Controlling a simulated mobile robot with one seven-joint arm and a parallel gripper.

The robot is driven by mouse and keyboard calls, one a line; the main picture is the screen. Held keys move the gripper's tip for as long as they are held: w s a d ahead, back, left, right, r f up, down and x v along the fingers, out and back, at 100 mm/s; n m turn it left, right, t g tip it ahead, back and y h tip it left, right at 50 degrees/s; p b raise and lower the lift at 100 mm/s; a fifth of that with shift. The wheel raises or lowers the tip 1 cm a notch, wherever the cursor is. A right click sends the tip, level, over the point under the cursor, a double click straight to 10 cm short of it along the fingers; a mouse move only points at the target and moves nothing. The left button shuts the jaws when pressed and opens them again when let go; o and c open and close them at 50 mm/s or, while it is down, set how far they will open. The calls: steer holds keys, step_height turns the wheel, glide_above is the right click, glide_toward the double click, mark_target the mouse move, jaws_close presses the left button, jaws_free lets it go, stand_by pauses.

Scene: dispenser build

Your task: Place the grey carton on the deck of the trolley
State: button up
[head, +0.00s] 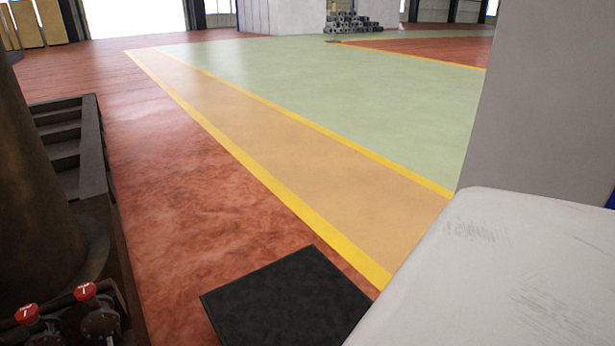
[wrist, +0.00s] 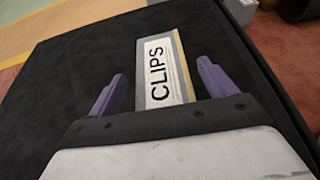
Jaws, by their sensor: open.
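In the wrist view, a grey carton (wrist: 160,60) with a white label reading CLIPS lies against a flat black surface (wrist: 75,75). It has a yellowish strip along its right side. My gripper (wrist: 162,70) is open, with one purple finger on each side of the carton and a gap showing on both sides. The carton's near end is hidden by the gripper body. A flat black top (head: 285,300) shows at the bottom of the head view; I cannot tell whether it is the trolley's deck. The carton and my fingers are not visible in the head view.
Dark pipework with red-handled valves (head: 85,291) and a dark open-topped bin (head: 65,130) stand at the left of the head view. A large pale shape, likely my arm, covers the right. The red floor and yellow-edged lane (head: 270,125) beyond are clear.

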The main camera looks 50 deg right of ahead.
steer(key=p+v, duration=0.1)
steer(key=v, duration=1)
steer(key=shift+a, duration=0.2)
steer(key=shift+r, duration=0.1)
